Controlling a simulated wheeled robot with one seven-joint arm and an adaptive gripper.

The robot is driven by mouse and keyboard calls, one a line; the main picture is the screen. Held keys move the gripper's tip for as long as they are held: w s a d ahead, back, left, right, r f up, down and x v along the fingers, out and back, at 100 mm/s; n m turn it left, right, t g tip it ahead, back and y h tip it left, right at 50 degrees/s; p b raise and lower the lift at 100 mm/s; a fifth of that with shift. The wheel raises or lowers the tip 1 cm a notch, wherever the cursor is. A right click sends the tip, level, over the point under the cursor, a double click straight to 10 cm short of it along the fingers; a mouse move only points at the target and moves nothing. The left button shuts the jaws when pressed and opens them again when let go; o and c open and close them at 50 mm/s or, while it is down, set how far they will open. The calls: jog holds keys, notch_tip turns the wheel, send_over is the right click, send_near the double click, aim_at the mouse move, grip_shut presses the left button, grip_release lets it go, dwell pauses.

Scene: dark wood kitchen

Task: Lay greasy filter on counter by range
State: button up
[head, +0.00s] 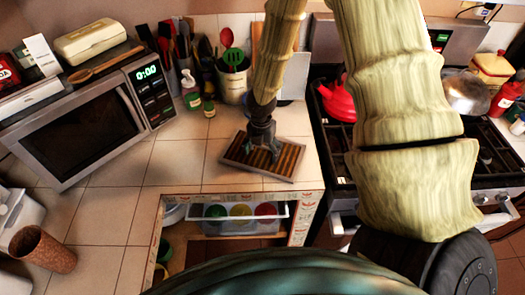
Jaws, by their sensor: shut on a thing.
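The greasy filter (292,165) is a flat rectangular panel with brown ridged slats and a thin light metal frame. It lies at or just above the tiled counter (180,160), near the counter's right edge beside the range (480,165). I cannot tell whether it fully touches the tiles. My gripper (271,150) comes down from above onto the middle of the filter and is shut on it. The fingertips are small and partly lost against the dark slats.
A microwave (85,130) with items on top stands at the left. A utensil crock (233,82) and a green soap bottle (190,92) stand behind the filter. A red kettle (338,98) sits on the range. A brown cup (42,248) is at the lower left. Tiles left of the filter are clear.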

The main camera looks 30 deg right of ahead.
aim_at(262, 155)
jog(key=shift+f, duration=0.1)
jog(key=o, duration=1.1)
jog(key=shift+o, duration=0.2)
notch_tip(262, 155, up, 12)
jog(key=p, duration=0.8)
jog(key=shift+s+a, duration=0.15)
